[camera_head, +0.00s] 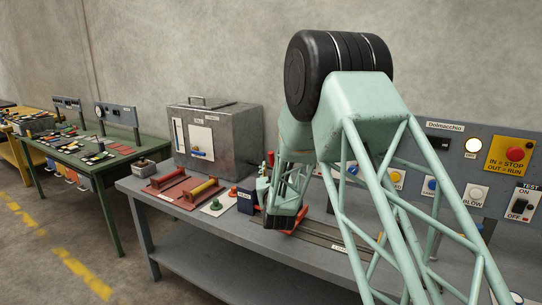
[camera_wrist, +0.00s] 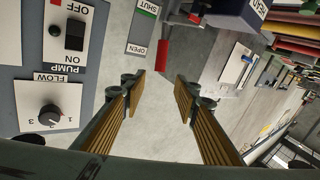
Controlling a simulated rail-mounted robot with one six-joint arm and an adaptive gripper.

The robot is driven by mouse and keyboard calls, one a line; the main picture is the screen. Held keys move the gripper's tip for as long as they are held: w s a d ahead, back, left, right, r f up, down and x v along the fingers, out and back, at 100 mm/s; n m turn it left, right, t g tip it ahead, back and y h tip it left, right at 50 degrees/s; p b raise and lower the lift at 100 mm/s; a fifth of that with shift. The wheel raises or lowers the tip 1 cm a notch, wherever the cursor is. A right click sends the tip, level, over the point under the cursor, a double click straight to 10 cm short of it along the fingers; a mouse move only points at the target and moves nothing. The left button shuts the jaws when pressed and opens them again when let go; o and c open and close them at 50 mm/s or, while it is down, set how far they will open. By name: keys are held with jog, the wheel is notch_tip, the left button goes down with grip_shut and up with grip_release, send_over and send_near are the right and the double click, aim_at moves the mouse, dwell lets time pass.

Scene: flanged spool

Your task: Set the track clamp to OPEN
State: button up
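In the wrist view a plate marked SHUT and OPEN (camera_wrist: 143,30) lies above my left finger, with SHUT at its upper end and OPEN at its lower end. A red handle (camera_wrist: 163,57) stands beside the OPEN end. It looks like the clamp's handle, but its mount is hard to make out and I cannot tell its setting. My gripper (camera_wrist: 160,82) is open and empty, its ribbed fingers apart, with the handle beyond the fingertips. In the head view my gripper (camera_head: 283,218) is low over the grey bench, and my arm hides part of the track (camera_head: 335,238).
A PUMP switch (camera_wrist: 75,34) and FLOW knob (camera_wrist: 51,115) are left in the wrist view. A blue HEAT box (camera_wrist: 238,12) is right of the handle. A metal cabinet (camera_head: 238,140) and red plates with handles (camera_head: 185,190) stand left on the bench.

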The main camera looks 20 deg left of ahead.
aim_at(271, 155)
jog(key=shift+b+x, duration=1.1)
jog(key=shift+x, duration=5.65)
grip_shut()
